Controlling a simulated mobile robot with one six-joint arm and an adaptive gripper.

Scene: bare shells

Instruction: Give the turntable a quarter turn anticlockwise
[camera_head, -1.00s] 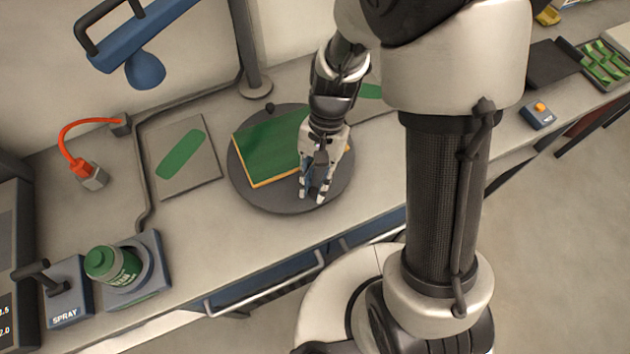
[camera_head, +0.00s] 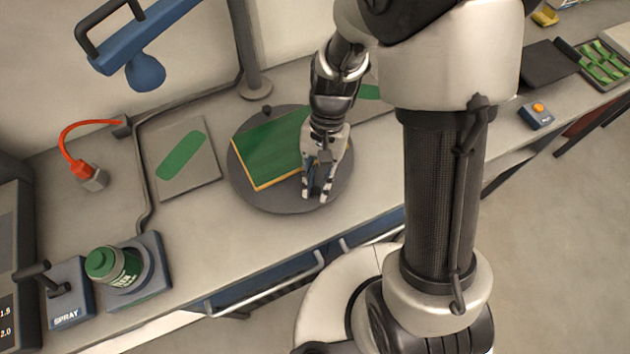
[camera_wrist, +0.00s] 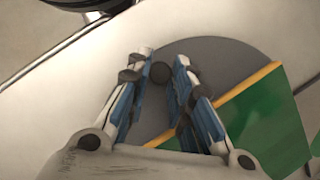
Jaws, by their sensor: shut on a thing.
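The turntable (camera_head: 285,203) is a round dark grey disc on the bench. A green board with an orange edge (camera_head: 272,150) lies on it. My gripper (camera_head: 318,196) reaches down over the disc's front right part, beside the board. In the wrist view my gripper's fingers (camera_wrist: 163,62) are shut on a dark round knob (camera_wrist: 160,73) near the turntable's rim. The fingers hide this knob in the head view. Another dark knob (camera_head: 267,110) stands at the disc's back edge. The board (camera_wrist: 268,130) also shows right of the fingers in the wrist view.
A grey plate with a green patch (camera_head: 208,178) lies left of the turntable. A post (camera_head: 247,50) stands close behind it. A green-lidded jar (camera_head: 110,265), a spray lever box (camera_head: 70,300) and a red cable (camera_head: 75,140) are farther left. The bench's front strip is clear.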

